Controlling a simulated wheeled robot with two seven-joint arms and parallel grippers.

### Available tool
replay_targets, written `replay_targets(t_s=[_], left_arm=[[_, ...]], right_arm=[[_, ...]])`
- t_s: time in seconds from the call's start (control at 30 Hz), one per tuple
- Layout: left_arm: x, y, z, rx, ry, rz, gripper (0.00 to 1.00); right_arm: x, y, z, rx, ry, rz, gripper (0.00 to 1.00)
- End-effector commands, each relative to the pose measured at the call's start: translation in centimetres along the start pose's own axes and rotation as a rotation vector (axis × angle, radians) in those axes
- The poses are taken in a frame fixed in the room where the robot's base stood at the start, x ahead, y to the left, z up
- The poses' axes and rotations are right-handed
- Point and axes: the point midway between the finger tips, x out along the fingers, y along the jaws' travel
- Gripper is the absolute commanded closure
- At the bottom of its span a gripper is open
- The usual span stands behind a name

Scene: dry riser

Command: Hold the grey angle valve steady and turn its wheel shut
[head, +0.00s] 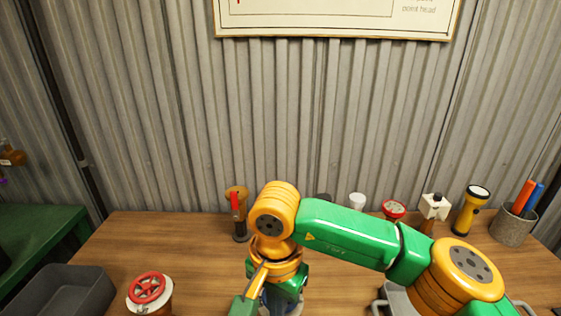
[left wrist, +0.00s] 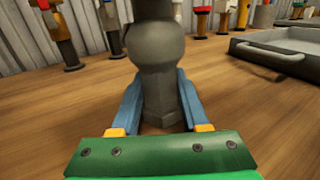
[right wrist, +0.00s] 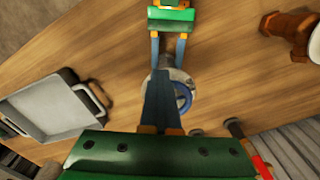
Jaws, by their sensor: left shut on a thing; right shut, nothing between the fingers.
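The grey angle valve (left wrist: 158,62) stands upright on the wooden bench in the left wrist view. My left gripper (left wrist: 160,112) is shut on its lower faceted body, a blue finger on each side. In the right wrist view the valve's blue wheel (right wrist: 183,96) shows beside and partly behind my right gripper (right wrist: 160,78). The right fingers are together with nothing between them, over the wheel; I cannot tell whether they touch it. My left gripper (right wrist: 168,52) reaches the valve from the opposite side there. In the head view my right arm hides most of the valve.
A red-wheeled valve (head: 150,291) and a dark bin (head: 62,289) stand at left. A brass fitting with a red lever (head: 237,212) stands behind. A grey tray (right wrist: 62,106) lies to the side. A flashlight (head: 470,211) and a pen cup (head: 511,228) stand back right.

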Motion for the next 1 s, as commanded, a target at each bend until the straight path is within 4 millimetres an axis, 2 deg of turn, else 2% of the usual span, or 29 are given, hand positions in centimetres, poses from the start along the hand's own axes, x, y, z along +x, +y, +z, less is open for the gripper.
replay_targets(t_s=[1.0], left_arm=[[0.0,0.0,0.0,0.001,0.001,-0.001,1.0]], right_arm=[[0.0,-3.0,0.1,0.001,0.002,-0.001,1.0]])
